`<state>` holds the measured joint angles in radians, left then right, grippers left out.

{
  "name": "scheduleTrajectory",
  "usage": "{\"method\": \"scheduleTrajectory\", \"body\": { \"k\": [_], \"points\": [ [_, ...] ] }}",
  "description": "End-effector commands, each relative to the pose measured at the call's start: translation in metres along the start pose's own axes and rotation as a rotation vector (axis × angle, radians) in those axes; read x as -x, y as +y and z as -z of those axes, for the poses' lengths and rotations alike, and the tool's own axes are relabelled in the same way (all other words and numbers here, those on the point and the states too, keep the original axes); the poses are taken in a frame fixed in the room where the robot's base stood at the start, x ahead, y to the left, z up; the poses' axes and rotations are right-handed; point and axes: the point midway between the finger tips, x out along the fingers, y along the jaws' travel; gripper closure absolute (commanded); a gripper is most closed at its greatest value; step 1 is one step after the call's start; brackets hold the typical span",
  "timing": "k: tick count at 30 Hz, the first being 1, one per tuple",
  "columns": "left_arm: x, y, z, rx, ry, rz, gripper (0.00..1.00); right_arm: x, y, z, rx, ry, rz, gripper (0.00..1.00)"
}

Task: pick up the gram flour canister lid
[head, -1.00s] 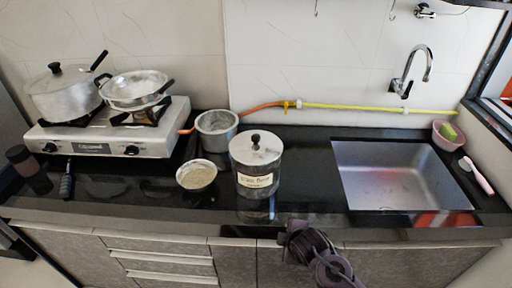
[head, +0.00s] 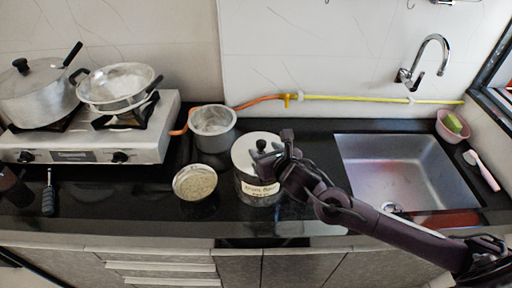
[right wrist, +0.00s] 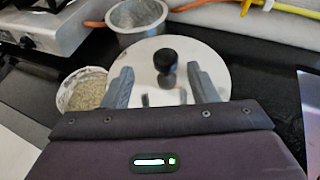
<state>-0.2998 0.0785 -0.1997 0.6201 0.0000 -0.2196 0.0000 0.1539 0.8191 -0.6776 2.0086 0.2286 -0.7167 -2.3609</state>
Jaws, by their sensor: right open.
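The gram flour canister (head: 256,188) is a metal cylinder with a paper label, standing on the black counter. Its round lid (head: 244,152) is on top, with a black knob (head: 261,145). In the right wrist view the lid (right wrist: 212,62) is seen from above, and its knob (right wrist: 166,63) stands between the two fingers. My right gripper (head: 275,150) is at the right side of the lid, close to the knob. It is open and empty, its fingers (right wrist: 158,88) apart on either side of the knob. I cannot tell whether they touch the lid. My left gripper is not in view.
A bowl of flour or grain (head: 195,183) and a metal pot (head: 213,129) stand left of the canister. The gas stove (head: 90,150) with pans is farther left. The sink (head: 405,170) is at right. A hose (head: 375,99) runs along the wall.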

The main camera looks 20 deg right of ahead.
Motion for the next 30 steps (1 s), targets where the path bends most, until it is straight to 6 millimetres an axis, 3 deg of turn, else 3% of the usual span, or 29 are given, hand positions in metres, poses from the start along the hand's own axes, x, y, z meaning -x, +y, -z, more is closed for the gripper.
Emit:
{"method": "scheduleTrajectory", "body": {
  "k": [5,15,24,30],
  "points": [
    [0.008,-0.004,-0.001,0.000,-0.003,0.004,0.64,-0.007,-0.005,0.000,-0.008,-0.002,-0.001,0.47],
    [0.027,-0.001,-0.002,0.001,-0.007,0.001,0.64,-0.051,-0.003,0.001,-0.009,-0.001,0.000,0.47],
    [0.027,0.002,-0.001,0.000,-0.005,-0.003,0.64,-0.057,-0.003,0.003,-0.006,0.000,-0.001,0.47],
    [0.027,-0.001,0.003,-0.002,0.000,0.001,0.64,-0.055,-0.005,0.004,-0.008,-0.002,-0.001,0.70]
  ]
}}
